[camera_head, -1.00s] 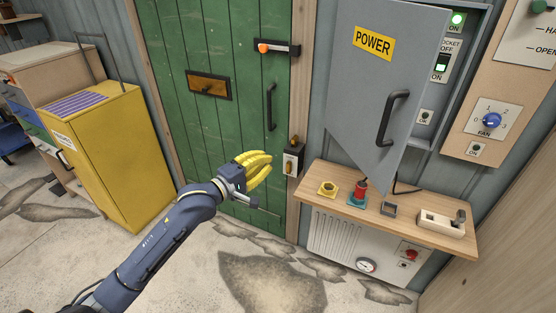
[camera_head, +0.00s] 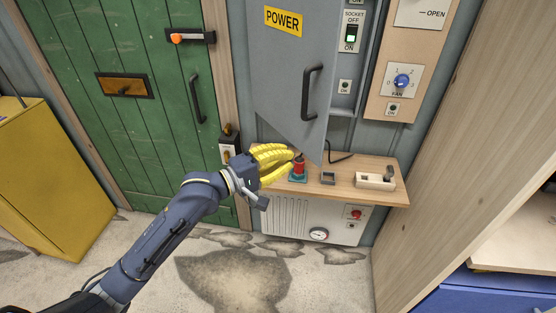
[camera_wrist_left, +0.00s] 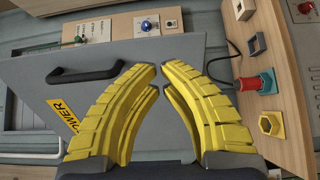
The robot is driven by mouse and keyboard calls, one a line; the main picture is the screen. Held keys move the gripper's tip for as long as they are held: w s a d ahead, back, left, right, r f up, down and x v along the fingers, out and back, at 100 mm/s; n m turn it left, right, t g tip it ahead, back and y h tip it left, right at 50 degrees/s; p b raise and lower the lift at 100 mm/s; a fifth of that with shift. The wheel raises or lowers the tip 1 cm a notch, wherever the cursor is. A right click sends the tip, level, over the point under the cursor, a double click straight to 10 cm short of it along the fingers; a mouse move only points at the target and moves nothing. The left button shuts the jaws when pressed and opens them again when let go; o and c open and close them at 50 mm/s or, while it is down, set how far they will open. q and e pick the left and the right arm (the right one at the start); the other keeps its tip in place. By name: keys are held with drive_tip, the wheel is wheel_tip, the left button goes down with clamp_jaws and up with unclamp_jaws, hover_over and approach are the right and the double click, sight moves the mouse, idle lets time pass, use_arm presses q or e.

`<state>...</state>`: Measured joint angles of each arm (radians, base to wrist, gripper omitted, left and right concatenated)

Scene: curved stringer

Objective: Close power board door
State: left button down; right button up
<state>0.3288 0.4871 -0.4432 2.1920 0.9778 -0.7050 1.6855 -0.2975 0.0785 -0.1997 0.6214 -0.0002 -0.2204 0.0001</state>
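The grey power board door (camera_head: 290,75) with its yellow POWER label (camera_head: 283,21) stands partly open, swung out from its box. Its black handle (camera_head: 312,92) is on the right part of the door. My left gripper (camera_head: 290,163) is at the left end of the wooden shelf, below and left of the handle, with its yellow fingers pointing right. The handle (camera_wrist_left: 85,74) shows left of the fingertips there. My right gripper is not in view.
The wooden shelf (camera_head: 345,190) carries a red and teal plug (camera_head: 298,170), a small grey socket (camera_head: 328,178) and a white block (camera_head: 375,181). A fan panel (camera_head: 402,85) is right of the box. A green door (camera_head: 120,50) and a wooden wall (camera_head: 450,150) flank the area.

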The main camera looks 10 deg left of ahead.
sight(317, 143)
use_arm(q)
drive_tip(key=x, duration=0.9)
idle(0.3)
